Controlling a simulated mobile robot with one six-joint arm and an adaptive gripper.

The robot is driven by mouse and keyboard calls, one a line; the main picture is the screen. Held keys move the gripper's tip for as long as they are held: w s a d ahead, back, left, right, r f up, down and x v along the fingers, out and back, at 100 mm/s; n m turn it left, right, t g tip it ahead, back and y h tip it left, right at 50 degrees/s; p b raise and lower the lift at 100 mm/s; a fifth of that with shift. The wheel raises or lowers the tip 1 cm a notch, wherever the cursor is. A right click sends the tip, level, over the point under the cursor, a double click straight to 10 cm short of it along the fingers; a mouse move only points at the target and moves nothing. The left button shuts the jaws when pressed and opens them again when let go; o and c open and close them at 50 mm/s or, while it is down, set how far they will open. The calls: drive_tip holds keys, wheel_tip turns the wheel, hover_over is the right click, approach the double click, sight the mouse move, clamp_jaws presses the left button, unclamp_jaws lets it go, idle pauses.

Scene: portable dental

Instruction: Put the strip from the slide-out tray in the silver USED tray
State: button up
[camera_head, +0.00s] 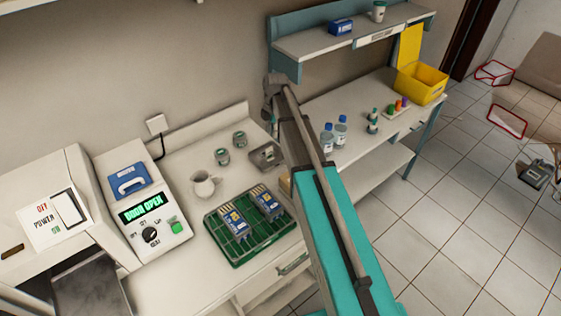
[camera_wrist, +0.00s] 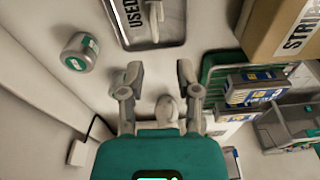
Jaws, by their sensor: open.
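The silver USED tray (camera_wrist: 178,36) is at the top of the wrist view, and at the back of the counter in the head view (camera_head: 256,163). A narrow pale piece (camera_wrist: 154,22), which looks like the strip, lies inside it. My gripper (camera_wrist: 158,78) is open, with nothing between its fingers, just below the tray in the wrist picture and apart from the pale piece.
A green rack (camera_head: 232,252) with blue packs stands on the counter. A cardboard box (camera_wrist: 270,25) is right of the USED tray in the wrist view.

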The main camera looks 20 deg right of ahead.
drive_tip(key=s+a+m+h, duration=0.1)
drive_tip(key=s+m, duration=2)
drive_tip(key=s, duration=0.2)
drive_tip(key=shift+s+a+m+t, duration=0.2)
drive_tip(key=shift+a+m+t, duration=0.1)
drive_tip(key=shift+m, duration=0.1)
drive_tip(key=shift+f, duration=0.2)
